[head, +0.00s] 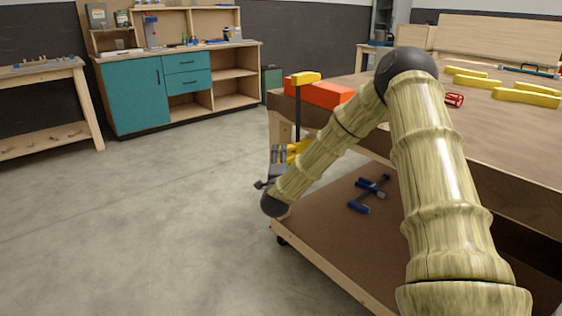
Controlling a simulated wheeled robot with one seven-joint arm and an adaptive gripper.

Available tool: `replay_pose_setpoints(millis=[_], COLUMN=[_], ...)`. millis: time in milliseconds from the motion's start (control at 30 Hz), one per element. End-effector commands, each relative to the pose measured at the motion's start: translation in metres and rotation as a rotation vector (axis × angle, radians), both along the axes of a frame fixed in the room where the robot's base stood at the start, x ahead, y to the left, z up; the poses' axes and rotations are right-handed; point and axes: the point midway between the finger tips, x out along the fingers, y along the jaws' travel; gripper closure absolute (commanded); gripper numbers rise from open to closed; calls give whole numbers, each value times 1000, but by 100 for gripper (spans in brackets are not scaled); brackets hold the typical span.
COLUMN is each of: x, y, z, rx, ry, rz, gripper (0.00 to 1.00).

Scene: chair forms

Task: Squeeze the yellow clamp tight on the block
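The yellow clamp (304,78) stands upright at the near left corner of the workbench, its dark bar running down past the tabletop edge. Its upper yellow jaw is over the end of the orange-red block (327,93), which lies on the tabletop. I cannot tell whether that jaw touches the block. Its lower yellow part (297,148) shows below the tabletop, partly hidden by my arm. My gripper (278,152) is beside this lower part, fingers pointing up. The fingers are small and dark here, so their opening and any contact with the clamp are unclear.
The workbench top (500,135) holds several yellow bars and a red object (453,99). A blue clamp (370,191) lies on the lower shelf (315,240). A teal cabinet (135,98) and a wooden table (40,72) stand behind. The floor at left is clear.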

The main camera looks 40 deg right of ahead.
Motion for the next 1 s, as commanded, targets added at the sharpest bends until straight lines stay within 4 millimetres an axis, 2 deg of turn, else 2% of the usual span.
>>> replay_pose_setpoints(millis=[567,1000], x=[0,8], y=[0,-11], z=[2,1], rx=[-1,0], ry=[-2,-2], rz=[0,-1], gripper=[33,33])
